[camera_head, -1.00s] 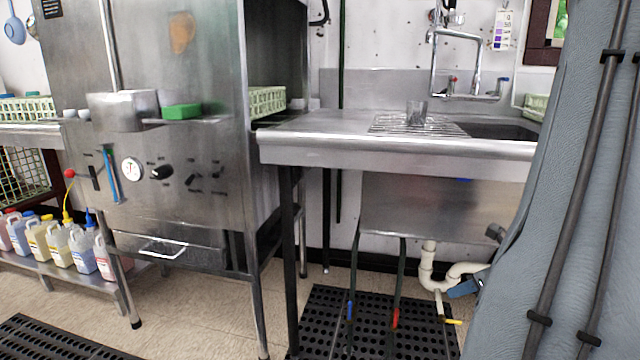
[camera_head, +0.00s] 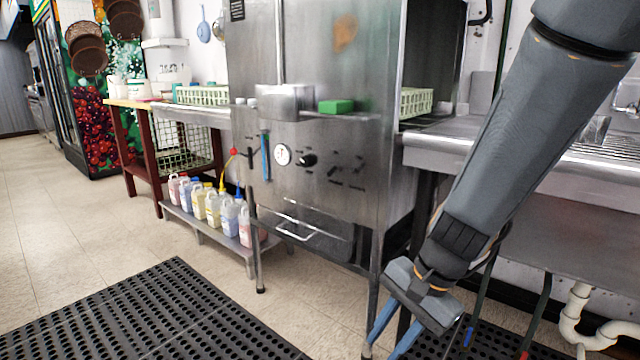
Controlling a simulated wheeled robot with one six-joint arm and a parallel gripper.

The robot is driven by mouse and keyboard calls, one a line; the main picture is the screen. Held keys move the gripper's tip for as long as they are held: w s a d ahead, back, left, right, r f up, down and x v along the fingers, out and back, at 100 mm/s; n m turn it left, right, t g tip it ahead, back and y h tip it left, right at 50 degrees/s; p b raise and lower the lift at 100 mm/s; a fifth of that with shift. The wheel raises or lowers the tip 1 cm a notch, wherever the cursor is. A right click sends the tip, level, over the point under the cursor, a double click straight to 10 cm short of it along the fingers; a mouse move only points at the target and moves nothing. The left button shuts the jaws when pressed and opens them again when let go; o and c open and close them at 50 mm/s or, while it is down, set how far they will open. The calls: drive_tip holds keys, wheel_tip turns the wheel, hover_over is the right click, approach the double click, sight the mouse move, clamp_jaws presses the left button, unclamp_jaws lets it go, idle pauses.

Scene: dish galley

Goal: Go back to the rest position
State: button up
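My gripper (camera_head: 388,345) hangs at the lower right of the view, at the end of my grey arm, pointing down in front of the sink counter. Its two blue fingers are spread apart at the picture's bottom edge. I see nothing between the visible parts of the fingers; their tips are at or past the frame edge.
A steel dish machine (camera_head: 330,60) with a green sponge (camera_head: 336,106) on its ledge stands in the middle. A steel counter (camera_head: 440,150) is at right, partly behind my arm. Jugs (camera_head: 212,207) fill a low shelf. A black mat (camera_head: 150,310) lies on open floor at left.

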drive_tip(key=s+a+r+n+h, duration=0.2)
drive_tip(key=s+a+n+h, duration=0.1)
drive_tip(key=s+a+n, duration=1.25)
drive_tip(key=w+d+r+m+p, duration=0.1)
drive_tip(key=d+r+m+p, duration=0.1)
drive_tip(key=d+r+p, duration=0.9)
drive_tip(key=w+d+r+m+h+p, duration=0.1)
drive_tip(key=d+r+m+p, duration=0.2)
drive_tip(key=d+r+p, duration=0.8)
wheel_tip(320, 180, up, 5)
drive_tip(key=p, duration=0.6)
drive_tip(key=shift+w+d+r+m+g, duration=0.15)
drive_tip(key=shift+w+r+m+g, duration=0.1)
drive_tip(key=shift+m+g, duration=0.1)
